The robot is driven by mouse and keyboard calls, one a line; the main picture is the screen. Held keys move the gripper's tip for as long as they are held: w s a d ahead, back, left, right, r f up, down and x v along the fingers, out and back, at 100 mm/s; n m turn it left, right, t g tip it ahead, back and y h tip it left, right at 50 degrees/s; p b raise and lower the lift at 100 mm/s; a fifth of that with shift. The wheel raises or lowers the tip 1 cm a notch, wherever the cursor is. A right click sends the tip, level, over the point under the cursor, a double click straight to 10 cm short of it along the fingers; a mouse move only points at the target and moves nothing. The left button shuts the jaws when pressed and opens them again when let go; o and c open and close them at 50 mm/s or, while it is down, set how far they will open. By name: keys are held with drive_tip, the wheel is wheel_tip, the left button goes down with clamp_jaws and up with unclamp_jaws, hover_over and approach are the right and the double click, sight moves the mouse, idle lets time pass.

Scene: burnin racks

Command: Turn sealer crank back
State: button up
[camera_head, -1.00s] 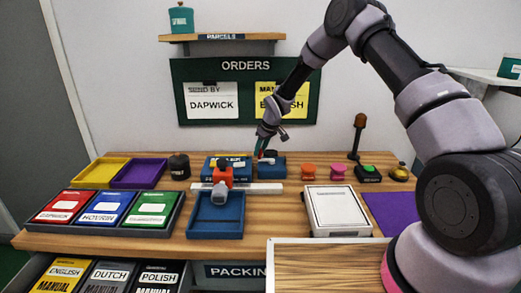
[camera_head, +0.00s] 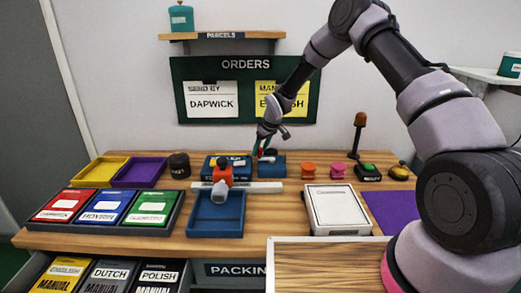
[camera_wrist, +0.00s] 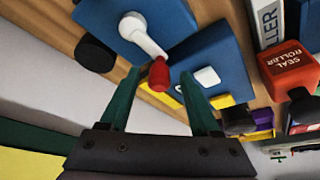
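The sealer is a blue box (camera_head: 273,168) at the back middle of the bench, partly hidden by my gripper. In the wrist view its white crank arm (camera_wrist: 148,38) runs from a round hub down to a red knob (camera_wrist: 158,74). My gripper (camera_wrist: 160,78) has two green fingers, open, with the red knob between their tips. Gaps show on both sides of the knob, so it does not look clamped. In the head view my gripper (camera_head: 262,148) points down at the sealer's left side.
A red seal roller (camera_head: 222,175) stands left of the sealer, behind an empty blue tray (camera_head: 216,233). A white box (camera_head: 338,211) lies to the right. Orange (camera_head: 309,170) and pink (camera_head: 337,172) spools stand right of the sealer. The order board (camera_head: 245,68) hangs behind.

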drive_tip(key=v, duration=1)
drive_tip(key=shift+r, duration=0.35)
drive_tip(key=shift+d, duration=0.2)
drive_tip(key=s+d+r+m+t+h, duration=0.1)
drive_tip(key=s+d+r+m, duration=0.1)
drive_tip(key=s+d+r, duration=0.45)
drive_tip(key=s+d+r+m, duration=0.2)
drive_tip(key=d+r, duration=0.1)
drive_tip(key=r, duration=0.6)
drive_tip(key=s+d+r+m+t+h, duration=0.1)
drive_tip(key=s+d+r+m, duration=0.1)
drive_tip(key=s+d+r, duration=0.45)
drive_tip(key=s+d+r+m, duration=0.2)
drive_tip(key=s+r, duration=0.1)
drive_tip(key=s, duration=0.4)
drive_tip(key=s+d+r+m+t, duration=0.1)
drive_tip(key=s+d+r+m, duration=0.2)
drive_tip(key=s, duration=0.4)
drive_tip(key=s+d+r+m+t, duration=0.1)
drive_tip(key=s+d+r+m, duration=0.1)
drive_tip(key=s, duration=0.6)
drive_tip(key=shift+d+r+m+y, duration=0.4)
drive_tip(key=shift+d+r, duration=0.25)
drive_tip(key=shift+d, duration=0.1)
